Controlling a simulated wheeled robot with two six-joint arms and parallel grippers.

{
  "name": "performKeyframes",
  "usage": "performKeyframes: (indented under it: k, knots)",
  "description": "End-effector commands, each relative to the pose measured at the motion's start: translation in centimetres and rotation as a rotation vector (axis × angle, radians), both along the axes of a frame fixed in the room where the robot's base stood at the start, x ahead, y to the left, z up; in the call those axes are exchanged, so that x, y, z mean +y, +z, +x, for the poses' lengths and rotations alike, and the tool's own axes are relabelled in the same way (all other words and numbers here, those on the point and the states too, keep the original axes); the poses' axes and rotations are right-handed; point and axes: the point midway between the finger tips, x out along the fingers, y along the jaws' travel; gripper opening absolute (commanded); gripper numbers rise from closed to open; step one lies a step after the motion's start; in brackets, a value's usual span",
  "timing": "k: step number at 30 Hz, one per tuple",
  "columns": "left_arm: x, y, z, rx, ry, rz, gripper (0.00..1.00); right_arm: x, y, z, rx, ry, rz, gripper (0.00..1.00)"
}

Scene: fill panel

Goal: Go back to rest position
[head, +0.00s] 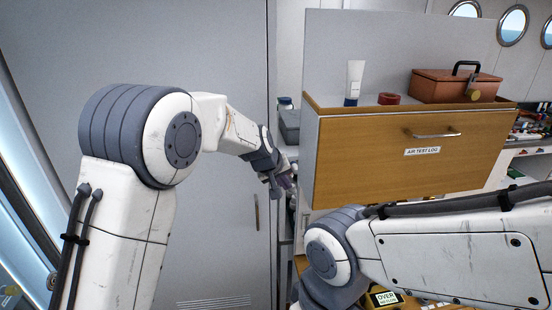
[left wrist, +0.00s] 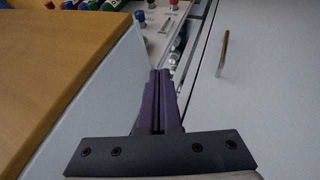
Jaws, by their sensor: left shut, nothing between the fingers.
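My left gripper (head: 282,181) is at the end of the left arm, near the left side of the wooden drawer cabinet (head: 345,160). In the left wrist view its two purple fingers (left wrist: 160,84) are shut together with nothing between them. My right arm crosses the lower right of the head view; its gripper is not in sight.
A tall grey door (head: 150,50) with a handle (head: 257,212) stands at left. On the cabinet are a white tube (head: 354,80), a red roll (head: 389,99) and a brown padlocked box (head: 440,88). Shelves with small items (head: 530,130) are at right. A narrow gap lies beside the cabinet.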

Motion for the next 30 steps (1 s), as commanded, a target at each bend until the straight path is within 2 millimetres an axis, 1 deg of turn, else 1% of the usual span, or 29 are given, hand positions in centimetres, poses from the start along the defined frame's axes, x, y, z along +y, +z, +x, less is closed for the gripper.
performKeyframes:
  k: [1, 2, 5, 6, 8, 9, 11, 12, 14, 15, 18, 21, 24, 30]
  knots:
    - [-0.7, -1.1, -2.0, 0.014, -0.041, 0.015, 0.0, 0.0, -1.6, 0.0, 0.001, 0.0, -0.001, 1.0]
    - [-1.0, -1.6, -3.3, 0.024, -0.069, 0.029, 0.0, 0.0, -2.4, 0.0, 0.001, -0.001, -0.001, 1.0]
    - [-1.9, -3.6, -9.6, 0.072, -0.196, 0.088, 0.0, 0.0, -5.4, 0.0, 0.001, -0.001, -0.001, 1.0]
    - [-2.0, -4.6, -12.6, 0.095, -0.254, 0.116, 0.0, 0.0, -6.6, 0.0, 0.001, -0.001, -0.001, 1.0]
    - [-1.7, -6.2, -17.1, 0.13, -0.343, 0.162, 0.0, 0.0, -8.4, 0.0, 0.001, -0.002, -0.001, 1.0]
    - [-1.4, -7.3, -20.0, 0.151, -0.4, 0.192, 0.0, 0.0, -9.5, 0.0, 0.001, -0.002, -0.001, 1.0]
    - [-0.5, -9.0, -24.2, 0.182, -0.484, 0.237, 0.0, 0.0, -11.1, 0.0, 0.001, -0.002, -0.001, 1.0]
    - [0.3, -10.1, -26.8, 0.202, -0.537, 0.268, 0.0, 0.0, -12.1, 0.0, 0.001, -0.003, -0.001, 1.0]
    - [1.5, -11.8, -30.4, 0.23, -0.612, 0.312, 0.0, 0.0, -13.4, 0.0, 0.001, -0.003, -0.001, 1.0]
    - [2.5, -12.9, -32.5, 0.246, -0.655, 0.338, 0.0, 0.0, -14.2, 0.0, 0.001, -0.003, -0.001, 1.0]
    - [4.6, -15.0, -36.6, 0.28, -0.746, 0.395, 0.0, 0.0, -15.7, 0.0, 0.001, -0.004, -0.001, 1.0]
    - [6.2, -16.4, -39.2, 0.303, -0.801, 0.431, 0.0, 0.0, -16.5, 0.0, 0.001, -0.004, -0.001, 1.0]
    - [7.0, -16.9, -40.3, 0.314, -0.83, 0.451, 0.0, 0.0, -16.7, 0.0, 0.001, -0.004, -0.001, 1.0]
    - [7.1, -17.0, -40.5, 0.316, -0.833, 0.454, 0.0, 0.0, -16.7, 0.0, 0.001, -0.004, -0.001, 1.0]
